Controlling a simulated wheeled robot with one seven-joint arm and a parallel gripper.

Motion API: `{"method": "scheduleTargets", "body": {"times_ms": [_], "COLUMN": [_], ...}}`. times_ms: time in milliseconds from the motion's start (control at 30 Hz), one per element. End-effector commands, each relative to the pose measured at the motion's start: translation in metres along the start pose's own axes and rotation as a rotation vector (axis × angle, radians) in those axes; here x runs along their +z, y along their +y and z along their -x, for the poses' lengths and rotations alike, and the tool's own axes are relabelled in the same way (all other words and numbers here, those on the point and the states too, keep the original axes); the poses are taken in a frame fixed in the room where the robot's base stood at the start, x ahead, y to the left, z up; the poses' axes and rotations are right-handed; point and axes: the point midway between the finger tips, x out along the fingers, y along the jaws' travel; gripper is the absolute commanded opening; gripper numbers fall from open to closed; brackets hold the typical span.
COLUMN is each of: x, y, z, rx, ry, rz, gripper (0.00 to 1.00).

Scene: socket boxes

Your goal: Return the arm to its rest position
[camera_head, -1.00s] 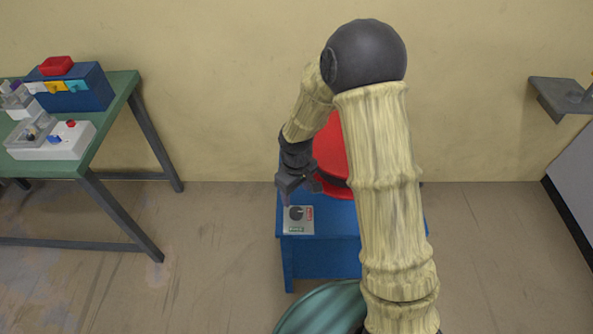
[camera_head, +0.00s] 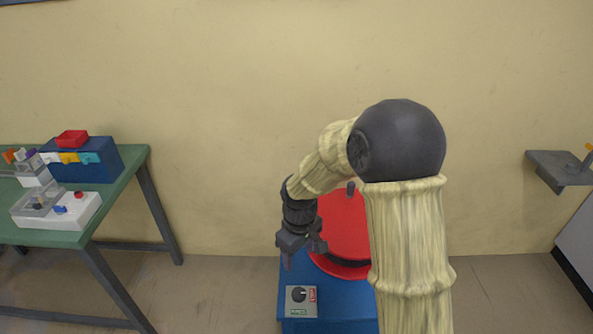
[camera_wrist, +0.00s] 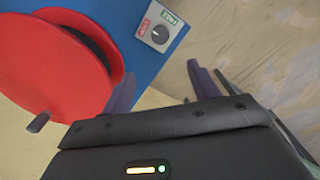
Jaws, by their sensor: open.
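My gripper (camera_head: 300,252) hangs at the end of my bent arm, in front of the blue stand with the red round body. In the wrist view my gripper (camera_wrist: 162,90) shows two dark fingers spread well apart, with nothing between them. The red round body (camera_head: 342,232) sits on the blue stand (camera_head: 345,305); it also shows at the upper left of the wrist view (camera_wrist: 45,65). A grey panel with a black knob (camera_head: 301,300) is on the stand, below my gripper in the head view. My arm hides part of the red body and the stand.
A green table (camera_head: 125,172) at the left carries a blue box (camera_head: 95,160) with a red tray (camera_head: 72,138) and a white box (camera_head: 85,213) with small coloured parts. A grey wall shelf (camera_head: 555,170) is at the far right. The wall behind is bare.

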Motion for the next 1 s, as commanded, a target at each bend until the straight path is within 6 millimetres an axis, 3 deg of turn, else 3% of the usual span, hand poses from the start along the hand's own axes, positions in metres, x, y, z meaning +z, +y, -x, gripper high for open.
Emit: {"method": "scheduleTargets", "body": {"times_ms": [133,267,500,633,800,1000], "x": [0.006,0.028,0.106,0.149,0.181,0.184], "y": [0.002,0.009,0.020,0.018,0.013,0.013], "z": [0.008,0.038,0.115,0.148,0.165,0.163], "rx": [0.004,0.022,0.065,0.081,0.089,0.089], "ry": [0.004,0.027,0.112,0.165,0.210,0.216], "rz": [-0.021,-0.110,-0.427,-0.607,-0.747,-0.767], "gripper": [0.60,0.60,0.60,0.60,0.60,0.60]}}
